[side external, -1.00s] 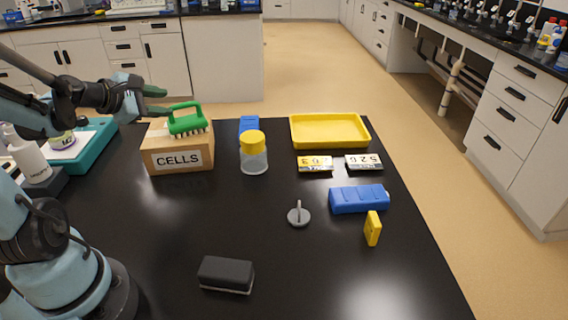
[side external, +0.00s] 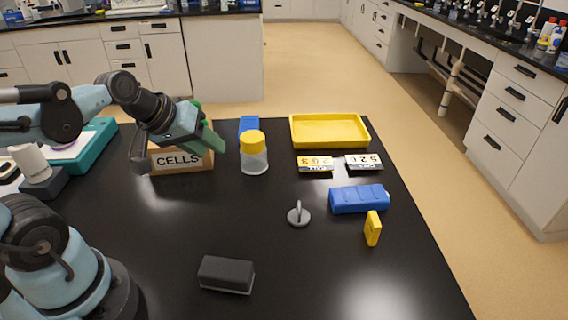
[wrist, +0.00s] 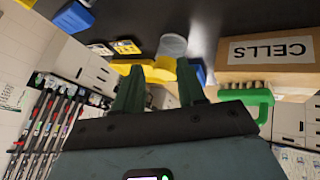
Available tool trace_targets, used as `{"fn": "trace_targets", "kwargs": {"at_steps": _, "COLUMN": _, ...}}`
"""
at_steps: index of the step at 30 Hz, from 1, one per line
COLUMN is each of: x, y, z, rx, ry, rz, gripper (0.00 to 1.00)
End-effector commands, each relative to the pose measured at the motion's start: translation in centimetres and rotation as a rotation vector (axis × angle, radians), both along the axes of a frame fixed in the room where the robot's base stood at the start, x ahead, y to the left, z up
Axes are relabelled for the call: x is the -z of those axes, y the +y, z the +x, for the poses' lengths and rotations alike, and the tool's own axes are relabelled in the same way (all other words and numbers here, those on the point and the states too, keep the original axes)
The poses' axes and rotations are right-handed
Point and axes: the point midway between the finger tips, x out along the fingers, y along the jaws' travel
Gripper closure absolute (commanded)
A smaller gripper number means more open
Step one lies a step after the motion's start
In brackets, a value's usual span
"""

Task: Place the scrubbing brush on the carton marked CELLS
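The brown carton marked CELLS (side external: 183,161) stands at the back left of the black table; it also shows upside down in the wrist view (wrist: 285,72). The green scrubbing brush (wrist: 247,97) lies on the carton's top, bristles against it and handle away. In the side external view my arm hides most of the brush. My gripper (side external: 211,142) is in front of the carton in that view, its fingers pointing down and right. In the wrist view my gripper (wrist: 160,85) has its fingers apart with nothing held between them, and the brush is clear to their right.
A yellow-lidded jar (side external: 254,160) stands just right of the carton, close to my fingers. Further right are a yellow tray (side external: 330,131), two number cards (side external: 315,163), a blue block (side external: 358,199) and a yellow block (side external: 373,229). A black eraser (side external: 226,274) lies in front.

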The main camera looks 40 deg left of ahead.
Motion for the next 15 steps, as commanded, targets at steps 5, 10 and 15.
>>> {"fn": "trace_targets", "kwargs": {"at_steps": 5, "x": 0.1, "y": -3.0, "z": -1.0, "rx": 0.334, "ry": 0.019, "rz": 0.276, "gripper": 0.60}}
{"fn": "trace_targets", "kwargs": {"at_steps": 10, "x": 0.0, "y": -3.8, "z": -1.3, "rx": 0.453, "ry": 0.021, "rz": 0.383, "gripper": 0.60}}
{"fn": "trace_targets", "kwargs": {"at_steps": 15, "x": 0.0, "y": -3.8, "z": -1.3, "rx": 0.461, "ry": 0.021, "rz": 0.391, "gripper": 0.60}}
